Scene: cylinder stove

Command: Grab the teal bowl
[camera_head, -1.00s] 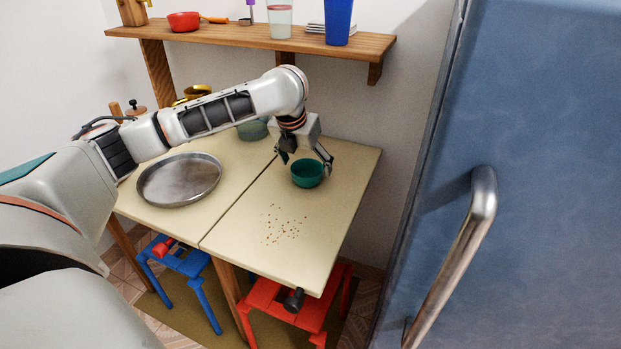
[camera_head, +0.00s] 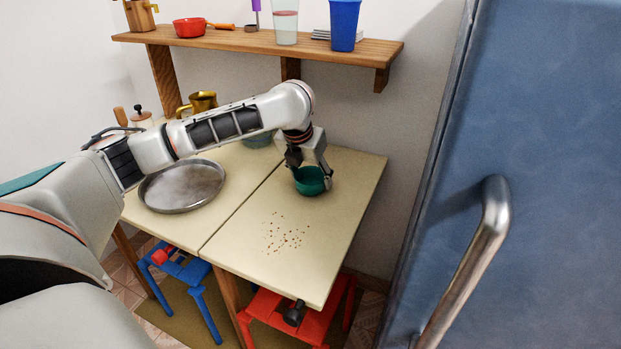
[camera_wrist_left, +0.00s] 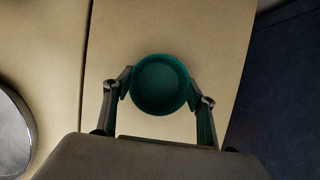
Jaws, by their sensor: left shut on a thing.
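The teal bowl (camera_head: 312,187) stands upright on the right half of the cream table, near its back. My left gripper (camera_head: 310,174) comes down over it and is shut on it, one finger on each side. In the left wrist view the teal bowl (camera_wrist_left: 160,84) sits between the two fingers of the left gripper (camera_wrist_left: 160,90), which touch its outer sides. The bowl looks empty inside. In the head view the gripper's palm and fingers hide part of its far rim. My right gripper is in neither view.
A round metal tray (camera_head: 153,205) lies on the left half of the table (camera_head: 345,215). Small brown crumbs (camera_head: 285,238) lie in front of the bowl. A wooden shelf (camera_head: 350,52) with cups hangs above. A blue door with a metal handle (camera_head: 475,255) stands at the right.

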